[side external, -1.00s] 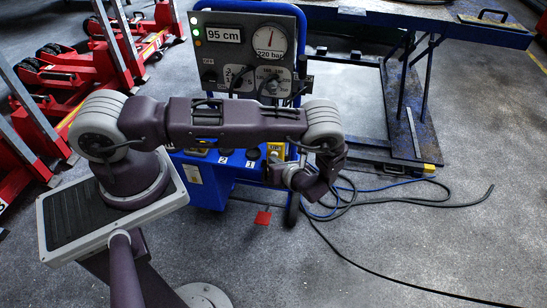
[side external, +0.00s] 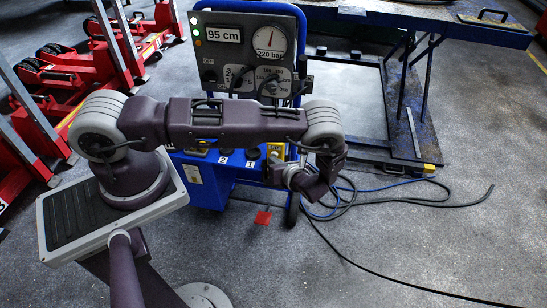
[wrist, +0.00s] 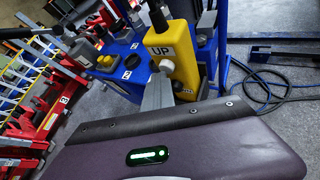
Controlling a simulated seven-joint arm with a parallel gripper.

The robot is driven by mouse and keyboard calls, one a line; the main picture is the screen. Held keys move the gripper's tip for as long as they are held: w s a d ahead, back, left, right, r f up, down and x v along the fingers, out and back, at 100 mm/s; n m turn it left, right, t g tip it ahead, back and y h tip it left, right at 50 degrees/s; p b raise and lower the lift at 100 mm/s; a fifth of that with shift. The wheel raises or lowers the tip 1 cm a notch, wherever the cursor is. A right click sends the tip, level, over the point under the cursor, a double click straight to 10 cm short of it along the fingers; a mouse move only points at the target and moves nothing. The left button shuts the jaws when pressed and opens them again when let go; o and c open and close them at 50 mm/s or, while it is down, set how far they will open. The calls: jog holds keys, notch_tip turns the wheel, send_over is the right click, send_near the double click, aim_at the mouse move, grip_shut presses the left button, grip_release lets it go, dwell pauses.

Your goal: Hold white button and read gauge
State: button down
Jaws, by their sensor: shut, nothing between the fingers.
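The gauge (side external: 270,41) is a round white dial at the upper right of the grey panel. Its red needle points nearly straight up, and a label below reads 220 bar. A yellow control box (wrist: 175,62) marked UP is on the blue cart; it also shows in the side view (side external: 277,149). My gripper (wrist: 158,92) is shut with nothing between its fingers, its tip at the lower left of the yellow box. Whether it touches the box I cannot tell.
A display (side external: 224,36) on the panel (side external: 210,72) reads 95 cm, with lit lamps to its left. Black and blue hoses (side external: 400,201) lie on the floor at right. A blue lift table (side external: 440,25) stands behind. Red jacks (side external: 60,75) stand at left.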

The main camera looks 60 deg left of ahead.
jog(key=shift+s+d, duration=0.65)
jog(key=shift+d, duration=0.05)
jog(key=shift+s+d, duration=1.8)
dwell(2.3)
jog(key=shift+s+d, duration=1.3)
jog(key=shift+d, duration=0.05)
jog(key=w+a, duration=0.6)
jog(key=shift+a, duration=0.15)
jog(key=shift+w, duration=0.1)
dwell(1.0)
